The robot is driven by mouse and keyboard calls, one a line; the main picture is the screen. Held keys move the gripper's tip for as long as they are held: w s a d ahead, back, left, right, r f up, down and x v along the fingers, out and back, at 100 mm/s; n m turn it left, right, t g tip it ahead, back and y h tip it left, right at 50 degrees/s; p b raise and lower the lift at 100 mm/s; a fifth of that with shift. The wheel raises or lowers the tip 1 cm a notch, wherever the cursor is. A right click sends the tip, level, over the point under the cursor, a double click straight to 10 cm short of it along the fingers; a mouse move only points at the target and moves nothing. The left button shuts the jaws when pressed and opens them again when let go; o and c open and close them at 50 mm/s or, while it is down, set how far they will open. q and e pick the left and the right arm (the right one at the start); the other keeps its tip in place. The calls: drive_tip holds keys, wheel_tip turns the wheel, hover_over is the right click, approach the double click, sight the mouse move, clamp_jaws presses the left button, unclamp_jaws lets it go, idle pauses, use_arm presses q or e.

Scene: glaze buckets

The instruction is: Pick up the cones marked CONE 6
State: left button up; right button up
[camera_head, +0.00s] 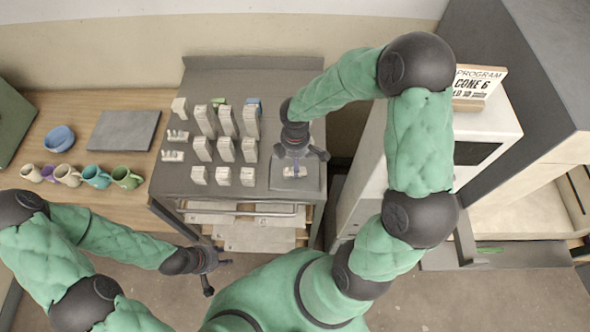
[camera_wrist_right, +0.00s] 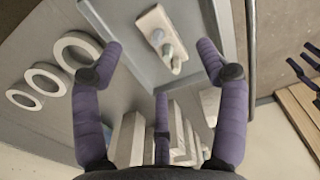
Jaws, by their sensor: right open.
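A sign (camera_head: 477,83) on the white kiln at the right reads "PROGRAM" and "CONE 6", with a partly hidden line below. Several pale upright blocks or cone packs (camera_head: 226,150) stand in rows on the grey cart; their markings are too small to read. A small pale holder with little cones (camera_head: 294,172) lies on a grey tray (camera_head: 309,184) at the cart's right. It also shows in the right wrist view (camera_wrist_right: 160,37). My right gripper (camera_head: 299,155) is open above this holder, apart from it. My left gripper (camera_head: 216,275) is open and empty in front of the cart.
Small cone sets (camera_head: 174,145) stand at the cart's left. The wooden table holds several mugs (camera_head: 96,176), a blue bowl (camera_head: 59,138) and a grey slab (camera_head: 123,130). White rings (camera_wrist_right: 76,49) show beside my right gripper. The white kiln (camera_head: 488,125) bounds the right side.

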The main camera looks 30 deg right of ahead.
wheel_tip(320, 180, down, 5)
drive_tip(key=shift+w+d+b, duration=0.1)
drive_tip(key=shift+b, duration=0.35)
drive_tip(key=c, duration=1.3)
